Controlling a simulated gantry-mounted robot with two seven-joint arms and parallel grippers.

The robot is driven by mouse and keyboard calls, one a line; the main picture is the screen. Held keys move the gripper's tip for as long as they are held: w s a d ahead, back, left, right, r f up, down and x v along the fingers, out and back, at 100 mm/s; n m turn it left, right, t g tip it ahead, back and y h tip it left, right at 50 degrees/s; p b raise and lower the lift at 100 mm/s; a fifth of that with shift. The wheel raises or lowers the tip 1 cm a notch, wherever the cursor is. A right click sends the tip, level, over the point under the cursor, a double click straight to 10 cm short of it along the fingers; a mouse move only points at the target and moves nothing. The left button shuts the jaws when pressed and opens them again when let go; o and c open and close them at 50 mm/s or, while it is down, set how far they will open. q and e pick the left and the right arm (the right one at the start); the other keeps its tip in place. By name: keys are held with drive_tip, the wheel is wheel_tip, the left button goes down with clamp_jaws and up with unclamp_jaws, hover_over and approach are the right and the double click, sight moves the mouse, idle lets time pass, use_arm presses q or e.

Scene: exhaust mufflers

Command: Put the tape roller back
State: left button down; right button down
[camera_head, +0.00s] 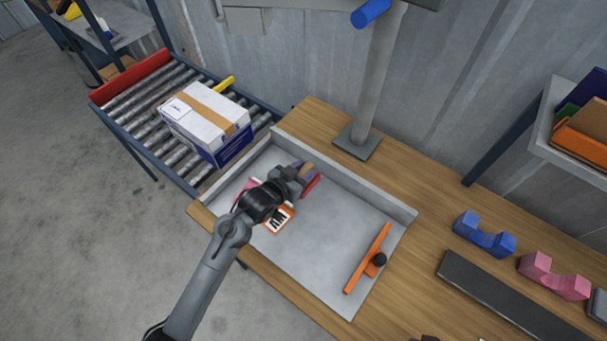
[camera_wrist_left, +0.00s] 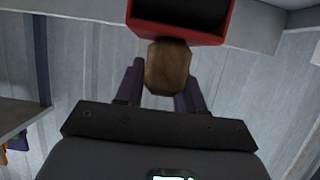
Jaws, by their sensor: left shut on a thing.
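My left gripper (camera_head: 300,172) is over the back left part of a grey tray (camera_head: 315,265). It is shut on the brown handle of the tape roller, which has a red body (camera_head: 312,185). In the left wrist view the brown handle (camera_wrist_left: 168,68) sits between the two dark purple fingers, and the red body (camera_wrist_left: 180,32) with a dark inside is beyond it. The arm hides part of the tray, and I cannot tell whether the roller touches the tray floor. My right gripper is not clearly in view.
An orange bar with a black knob (camera_head: 366,259) lies at the tray's right. An orange-white striped piece (camera_head: 278,219) lies under my wrist. A grey post (camera_head: 374,90) stands behind. Blue (camera_head: 484,236) and pink (camera_head: 553,277) cradles are at right. A taped box (camera_head: 207,120) sits on rollers.

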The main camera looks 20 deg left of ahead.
use_arm(q)
drive_tip(key=shift+w+a+f, duration=0.2)
drive_tip(key=shift+w+f, duration=0.15)
drive_tip(key=shift+w, duration=0.2)
drive_tip(key=shift+w+a+f, duration=0.2)
drive_tip(key=shift+w+f, duration=0.15)
drive_tip(key=shift+w, duration=0.2)
drive_tip(key=shift+w+a+f, duration=0.1)
drive_tip(key=shift+w+f, duration=0.1)
drive_tip(key=shift+w, duration=0.1)
drive_tip(key=shift+f+b, duration=0.55)
drive_tip(key=shift+f, duration=1.4)
use_arm(e)
drive_tip(key=shift+d+f, duration=0.15)
drive_tip(key=shift+f, duration=0.5)
use_arm(q)
drive_tip(key=shift+f, duration=0.1)
drive_tip(key=c, duration=0.7)
unclamp_jaws()
drive_tip(key=shift+f, duration=0.1)
